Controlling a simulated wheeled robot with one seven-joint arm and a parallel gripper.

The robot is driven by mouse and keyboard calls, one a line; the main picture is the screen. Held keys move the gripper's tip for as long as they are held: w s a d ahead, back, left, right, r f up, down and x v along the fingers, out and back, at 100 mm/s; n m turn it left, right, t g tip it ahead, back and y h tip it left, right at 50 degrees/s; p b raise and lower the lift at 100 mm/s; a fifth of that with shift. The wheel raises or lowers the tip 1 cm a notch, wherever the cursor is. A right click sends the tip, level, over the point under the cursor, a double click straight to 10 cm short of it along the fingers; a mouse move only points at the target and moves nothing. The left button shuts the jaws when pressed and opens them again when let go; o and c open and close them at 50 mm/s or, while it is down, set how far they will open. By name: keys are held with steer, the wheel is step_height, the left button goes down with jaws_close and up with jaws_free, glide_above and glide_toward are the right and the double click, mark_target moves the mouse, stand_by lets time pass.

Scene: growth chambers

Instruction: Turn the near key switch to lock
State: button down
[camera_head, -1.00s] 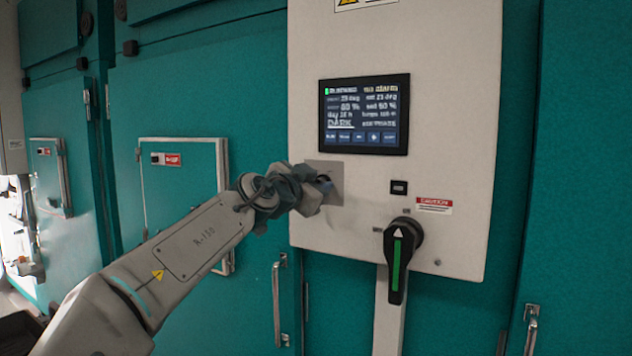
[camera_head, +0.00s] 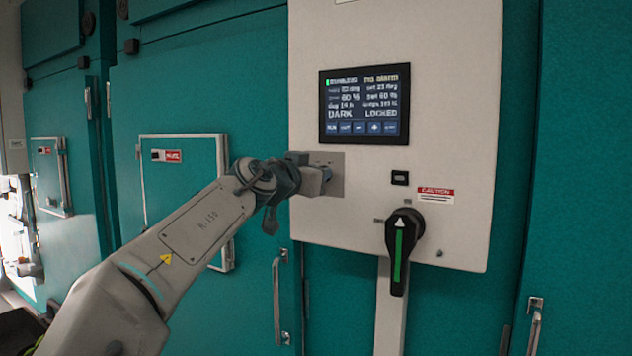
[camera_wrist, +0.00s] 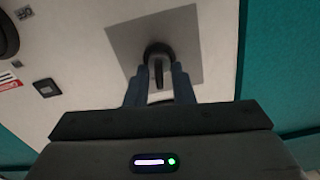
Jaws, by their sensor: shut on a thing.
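The key switch (camera_wrist: 159,56) sits on a square grey plate (camera_head: 337,160) on the white control panel. My gripper (camera_wrist: 160,80) is shut on its key, with one finger on each side in the wrist view. In the head view my gripper (camera_head: 322,178) reaches the plate from the left and hides part of the switch. The screen (camera_head: 365,105) above it reads "DARK" and "LOCKED".
A black rotary handle with a green stripe (camera_head: 399,250) stands lower right on the panel (camera_head: 450,100), below a small black square (camera_head: 400,178) and a red caution label (camera_head: 435,195). Teal chamber doors (camera_head: 580,180) with metal handles flank the panel.

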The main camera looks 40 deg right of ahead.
steer(key=n, duration=0.3)
steer(key=shift+w+n+b, duration=0.15)
steer(key=shift+n+b, duration=0.15)
steer(key=shift+b, duration=0.05)
steer(key=shift+w+a+n, duration=0.1)
steer(key=shift+n, duration=1.9)
steer(key=c, duration=1.6)
jaws_free()
steer(key=shift+a, duration=0.15)
steer(key=b+v, duration=0.4)
steer(key=v, duration=0.9)
steer(key=shift+a, duration=0.3)
